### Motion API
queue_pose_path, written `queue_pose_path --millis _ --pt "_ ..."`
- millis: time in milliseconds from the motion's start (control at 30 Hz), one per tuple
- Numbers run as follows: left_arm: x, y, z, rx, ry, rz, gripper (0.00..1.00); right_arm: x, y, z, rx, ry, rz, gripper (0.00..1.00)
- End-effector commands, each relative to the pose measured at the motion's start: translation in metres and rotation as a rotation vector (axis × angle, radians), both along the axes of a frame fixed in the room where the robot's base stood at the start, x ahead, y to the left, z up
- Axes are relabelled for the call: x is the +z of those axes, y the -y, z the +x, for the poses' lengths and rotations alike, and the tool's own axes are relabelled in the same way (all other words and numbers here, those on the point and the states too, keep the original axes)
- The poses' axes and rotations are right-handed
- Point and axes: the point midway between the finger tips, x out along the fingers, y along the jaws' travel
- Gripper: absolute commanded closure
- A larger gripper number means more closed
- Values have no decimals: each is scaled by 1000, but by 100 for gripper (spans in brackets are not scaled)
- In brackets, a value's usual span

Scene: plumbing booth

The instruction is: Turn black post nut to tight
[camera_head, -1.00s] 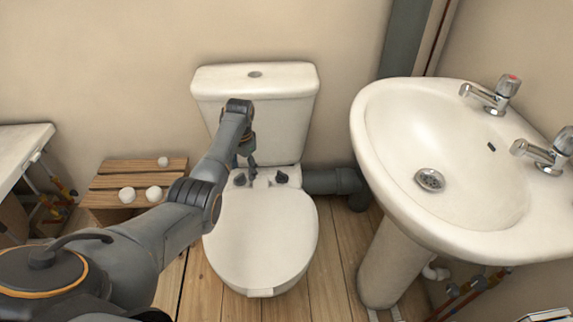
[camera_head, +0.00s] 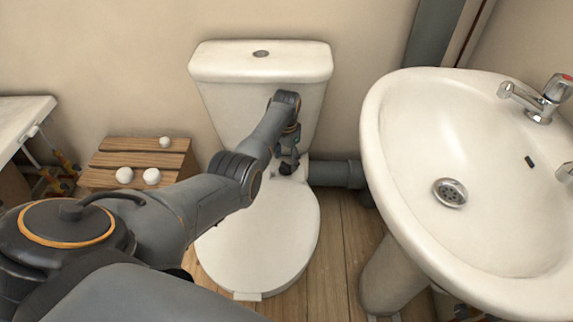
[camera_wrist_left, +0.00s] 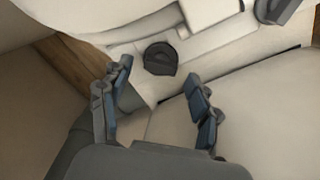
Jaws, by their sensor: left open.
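A black post nut (camera_wrist_left: 160,58) sits on the white toilet pan behind the lid, just beyond my left fingertips in the left wrist view. A second black nut (camera_wrist_left: 277,10) is partly cut off at the top right edge of that view. My left gripper (camera_wrist_left: 159,73) is open and empty, its fingers spread to either side of the nearer nut, with no contact that I can make out. In the head view my left gripper (camera_head: 288,162) hangs at the right-hand nut, largely blending with it, and my arm hides the other nut. My right gripper does not show.
The cistern (camera_head: 225,72) rises close behind my gripper, and the closed lid (camera_head: 265,240) lies in front. A grey waste pipe (camera_head: 335,173) runs to the right. The sink (camera_head: 430,130) stands at right.

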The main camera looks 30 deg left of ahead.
Motion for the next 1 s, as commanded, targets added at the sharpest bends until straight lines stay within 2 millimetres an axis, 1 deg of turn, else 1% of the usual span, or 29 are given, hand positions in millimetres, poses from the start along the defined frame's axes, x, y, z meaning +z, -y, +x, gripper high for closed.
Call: queue_pose_path --millis 33,133,467,500,567,600,733,1000 --pt "-9 0 1 0 1 0 38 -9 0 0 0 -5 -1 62" --pt "-15 0 1 0 1 0 38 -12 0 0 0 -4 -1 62" --pt "-17 0 1 0 2 1 38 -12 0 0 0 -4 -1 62" --pt "-17 0 1 0 2 1 46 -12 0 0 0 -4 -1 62" --pt "-17 0 1 0 2 1 58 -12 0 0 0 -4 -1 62" --pt "-17 0 1 0 2 1 66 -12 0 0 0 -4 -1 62" --pt "-17 0 1 0 2 1 93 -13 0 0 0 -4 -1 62" --pt "-17 -1 1 -23 1 1 93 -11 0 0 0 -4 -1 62"
